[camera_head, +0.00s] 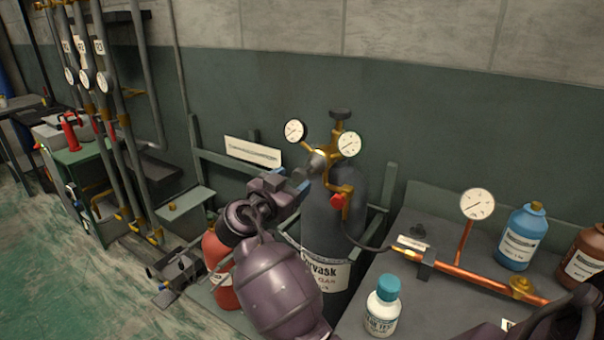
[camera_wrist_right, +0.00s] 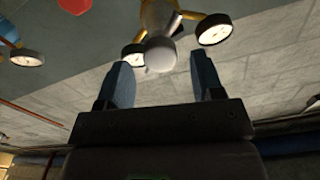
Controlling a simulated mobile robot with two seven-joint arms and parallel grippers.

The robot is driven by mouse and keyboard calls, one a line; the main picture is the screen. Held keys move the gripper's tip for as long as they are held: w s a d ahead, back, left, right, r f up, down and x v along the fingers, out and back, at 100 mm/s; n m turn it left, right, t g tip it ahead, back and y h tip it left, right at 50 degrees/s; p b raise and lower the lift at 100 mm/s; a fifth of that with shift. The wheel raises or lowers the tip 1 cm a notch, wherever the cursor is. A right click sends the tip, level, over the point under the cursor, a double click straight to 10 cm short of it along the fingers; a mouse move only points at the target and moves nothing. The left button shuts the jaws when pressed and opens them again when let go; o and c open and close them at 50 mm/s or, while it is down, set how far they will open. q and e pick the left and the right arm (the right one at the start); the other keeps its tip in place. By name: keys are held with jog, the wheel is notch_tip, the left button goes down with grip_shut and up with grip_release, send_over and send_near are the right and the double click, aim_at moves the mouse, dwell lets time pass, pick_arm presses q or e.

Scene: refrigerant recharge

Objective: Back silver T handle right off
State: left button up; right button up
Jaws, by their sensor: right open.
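The silver T handle (camera_head: 318,160) sits on the front of the brass regulator (camera_head: 341,178) on top of the dark gas cylinder (camera_head: 325,218). My right gripper (camera_head: 302,179) is just left of the handle, its fingers pointing at it. In the right wrist view the rounded silver handle (camera_wrist_right: 160,55) shows between the tips of my open blue-grey fingers (camera_wrist_right: 162,70), with a gap on each side. I cannot tell whether it is inside the jaws or just beyond them. My left gripper is not in view.
Two round gauges (camera_head: 295,131) (camera_head: 349,144) flank the regulator, with a red knob (camera_head: 337,201) below. A bench (camera_head: 410,290) at right holds a copper pipe (camera_head: 480,280), a blue bottle (camera_head: 521,238) and a white bottle (camera_head: 383,308). A red cylinder (camera_head: 217,255) stands behind my arm.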

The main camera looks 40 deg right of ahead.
aim_at(297, 177)
jog(key=x, duration=0.3)
jog(key=shift+w+d, duration=0.15)
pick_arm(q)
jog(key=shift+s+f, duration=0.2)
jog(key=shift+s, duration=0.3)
pick_arm(e)
jog(key=shift+w+d, duration=0.15)
jog(key=shift+d, duration=0.3)
jog(key=c, duration=0.9)
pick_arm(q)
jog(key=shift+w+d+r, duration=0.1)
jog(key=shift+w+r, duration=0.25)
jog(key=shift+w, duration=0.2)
